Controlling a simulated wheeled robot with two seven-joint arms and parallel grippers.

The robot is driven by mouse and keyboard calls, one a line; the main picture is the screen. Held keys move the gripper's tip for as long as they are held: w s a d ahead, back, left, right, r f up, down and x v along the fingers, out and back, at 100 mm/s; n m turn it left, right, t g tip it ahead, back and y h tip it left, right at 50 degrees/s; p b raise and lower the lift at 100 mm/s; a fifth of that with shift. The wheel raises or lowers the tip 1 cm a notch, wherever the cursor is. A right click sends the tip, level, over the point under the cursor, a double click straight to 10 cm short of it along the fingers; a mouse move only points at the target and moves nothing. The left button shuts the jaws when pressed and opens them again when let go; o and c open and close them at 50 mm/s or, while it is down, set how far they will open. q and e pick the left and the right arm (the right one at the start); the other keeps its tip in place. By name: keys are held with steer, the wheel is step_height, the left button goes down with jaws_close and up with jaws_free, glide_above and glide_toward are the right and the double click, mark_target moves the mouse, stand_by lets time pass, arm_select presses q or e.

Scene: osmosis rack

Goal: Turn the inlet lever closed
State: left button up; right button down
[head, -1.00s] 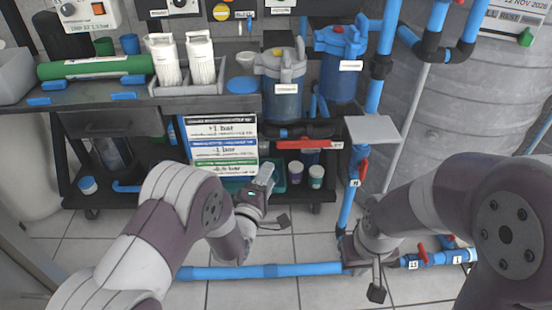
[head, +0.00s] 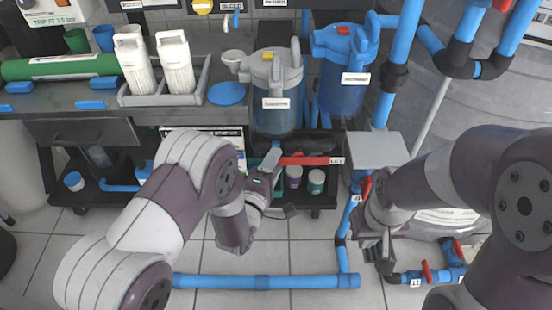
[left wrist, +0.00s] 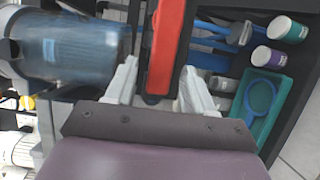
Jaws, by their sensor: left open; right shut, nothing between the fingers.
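The red lever (head: 305,160) lies level below the filter housings, with a small white tag at its right end. My left gripper (head: 271,163) is at the lever's left end. In the left wrist view my left gripper (left wrist: 155,88) is open, with one pale finger on each side of the red lever (left wrist: 165,45). Gaps show between the lever and both fingers there. My right gripper (head: 372,250) is shut and empty, low on the right, away from the lever. The lever's pivot is not clear to see.
A grey-lidded filter housing (head: 277,100) and a blue one (head: 343,90) stand above the lever. A grey plate (head: 377,149) is to its right. Small cups (head: 316,180) stand on the shelf below. Blue pipe (head: 265,282) runs along the floor.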

arm_select(q)
jaws_close()
steer(key=shift+d+r+m+g+y+p, duration=0.5)
steer(key=shift+d+r+m+y+p, duration=0.6)
steer(key=shift+m+p, duration=1.5)
steer(key=shift+d+r+m+g+y+p, duration=0.5)
steer(key=shift+d+r+m+y+p, duration=1.05)
steer(key=shift+p, duration=1.8)
steer(key=shift+d+r+m+g+y+p, duration=0.5)
steer(key=shift+m+y+p, duration=0.35)
steer(key=shift+m+p, duration=1.95)
